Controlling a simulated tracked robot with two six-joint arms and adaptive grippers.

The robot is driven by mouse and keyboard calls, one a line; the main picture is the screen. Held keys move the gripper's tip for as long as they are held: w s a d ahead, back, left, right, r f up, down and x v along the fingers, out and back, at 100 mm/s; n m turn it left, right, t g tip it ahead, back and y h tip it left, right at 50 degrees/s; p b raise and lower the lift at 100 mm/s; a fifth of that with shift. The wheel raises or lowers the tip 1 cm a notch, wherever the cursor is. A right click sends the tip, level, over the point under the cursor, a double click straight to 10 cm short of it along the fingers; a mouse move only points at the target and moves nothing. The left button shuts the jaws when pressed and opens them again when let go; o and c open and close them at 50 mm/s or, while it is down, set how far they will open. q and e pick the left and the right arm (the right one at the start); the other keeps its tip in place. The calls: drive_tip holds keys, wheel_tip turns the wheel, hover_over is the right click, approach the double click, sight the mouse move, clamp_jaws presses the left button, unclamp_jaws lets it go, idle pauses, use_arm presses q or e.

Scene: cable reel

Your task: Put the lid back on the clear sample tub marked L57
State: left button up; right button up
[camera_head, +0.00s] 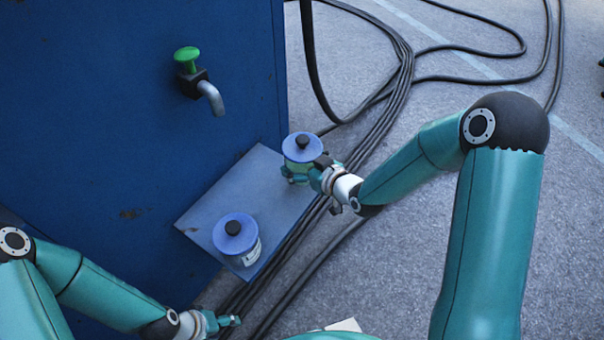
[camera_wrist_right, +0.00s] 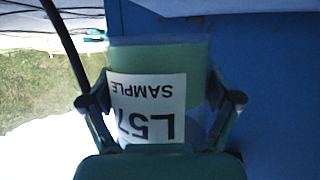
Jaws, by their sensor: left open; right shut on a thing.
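The clear tub marked L57 (camera_wrist_right: 148,108) fills the middle of the right wrist view, its label upside down, with green showing through its wall. My right gripper (camera_head: 305,171) is shut on this tub (camera_head: 300,166) near the shelf's far right edge. A blue lid (camera_head: 302,147) with a black knob sits at its top in the head view; I cannot tell whether it is fully seated. My left gripper (camera_head: 227,321) is open and empty, low in the head view, below the shelf in the picture and apart from both tubs.
A second tub (camera_head: 247,257) with a blue lid and white label stands on the grey shelf (camera_head: 255,180). The shelf juts from a blue cabinet (camera_head: 110,110) with a green-knobbed tap (camera_head: 209,96). Black cables (camera_head: 385,110) run over the ground behind and under the shelf.

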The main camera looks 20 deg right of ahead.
drive_tip(key=shift+r, duration=0.1)
drive_tip(key=shift+f+b, duration=0.55)
drive_tip(key=shift+f, duration=1.6)
drive_tip(key=o, duration=1.4)
drive_tip(key=shift+f, duration=0.1)
